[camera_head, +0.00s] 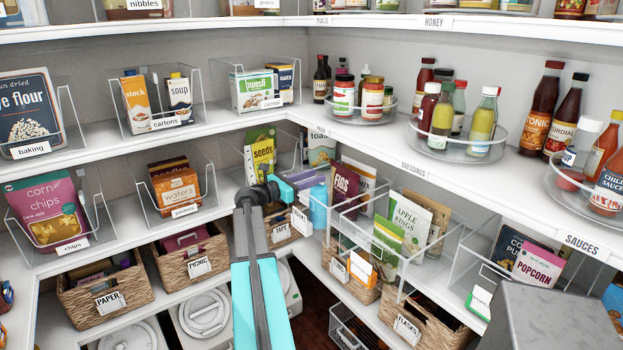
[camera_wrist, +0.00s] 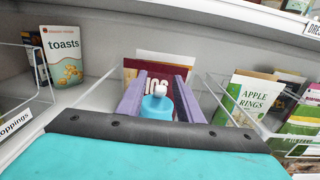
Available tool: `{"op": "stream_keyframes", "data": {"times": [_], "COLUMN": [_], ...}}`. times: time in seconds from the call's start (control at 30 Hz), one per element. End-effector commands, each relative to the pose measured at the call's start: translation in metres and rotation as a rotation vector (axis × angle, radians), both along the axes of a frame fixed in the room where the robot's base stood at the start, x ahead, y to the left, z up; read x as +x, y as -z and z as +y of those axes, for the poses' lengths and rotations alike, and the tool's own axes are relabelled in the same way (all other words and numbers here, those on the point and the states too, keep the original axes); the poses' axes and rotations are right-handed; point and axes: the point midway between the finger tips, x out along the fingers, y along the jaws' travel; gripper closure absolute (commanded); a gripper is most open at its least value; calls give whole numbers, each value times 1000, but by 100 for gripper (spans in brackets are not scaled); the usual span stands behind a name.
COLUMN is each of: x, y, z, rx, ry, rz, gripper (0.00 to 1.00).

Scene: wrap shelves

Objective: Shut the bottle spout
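The blue bottle (camera_head: 319,207) stands upright on the corner shelf in the head view. In the wrist view its blue top (camera_wrist: 157,108) carries a small white spout (camera_wrist: 160,89). Whether the spout is raised or folded is too small to tell. My gripper (camera_head: 308,181) reaches in from the left, close to the bottle's top. In the wrist view my gripper (camera_wrist: 158,76) is open, with one purple finger on each side of the bottle's top and spout. I see gaps beside the spout; whether a finger touches the bottle I cannot tell. The bottle's lower body is hidden in the wrist view.
A clear bin with an apple rings pouch (camera_head: 408,222) is close on the right.

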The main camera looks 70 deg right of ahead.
Motion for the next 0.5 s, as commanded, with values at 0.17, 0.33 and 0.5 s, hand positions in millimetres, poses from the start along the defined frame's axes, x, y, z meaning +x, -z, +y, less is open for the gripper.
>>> {"op": "stream_keyframes", "data": {"times": [0.17,0.33,0.5], "x": [-1,-1,-1], "y": [0,0,0], "z": [-1,-1,-1], "rx": [0,0,0], "ry": [0,1,1], "rz": [0,0,0], "gripper": [67,77,100]}}
